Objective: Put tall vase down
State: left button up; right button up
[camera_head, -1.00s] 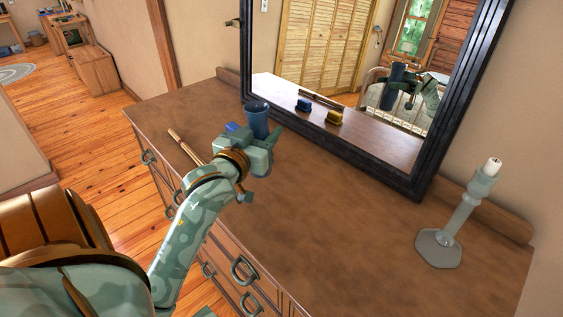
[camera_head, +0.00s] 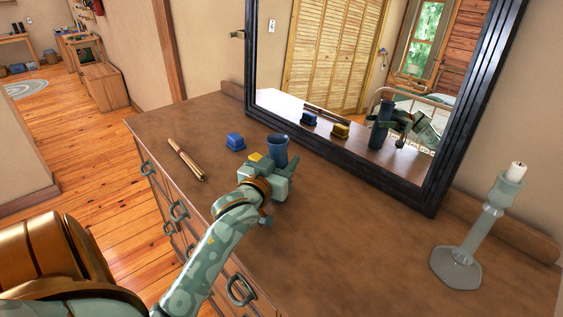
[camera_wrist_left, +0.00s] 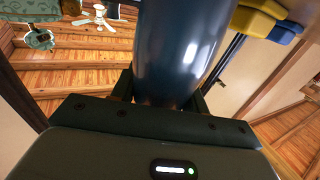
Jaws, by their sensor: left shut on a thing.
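The tall vase (camera_head: 278,149) is dark blue, with an open, flared rim. In the head view it is upright over the dresser top (camera_head: 340,240), in front of the mirror. My left gripper (camera_head: 281,168) is shut around its body, and the gripper hides the lower part. The vase fills the upper middle of the left wrist view (camera_wrist_left: 183,50), between the fingers. Its reflection shows the base close to the dresser surface, but I cannot tell whether it touches. My right gripper is not in view.
A blue block (camera_head: 235,142) and a partly hidden yellow block (camera_head: 256,158) are close to the vase. A brown stick (camera_head: 186,159) lies to the left. A candlestick (camera_head: 476,235) stands at the right. The dark-framed mirror (camera_head: 430,185) backs the dresser. The dresser's middle is clear.

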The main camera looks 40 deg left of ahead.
pick_arm(q)
jog(key=o, duration=1.1)
jog(key=shift+f, duration=0.15)
jog(key=shift+r, duration=0.2)
jog(key=p+v, duration=0.2)
jog(key=v, duration=1)
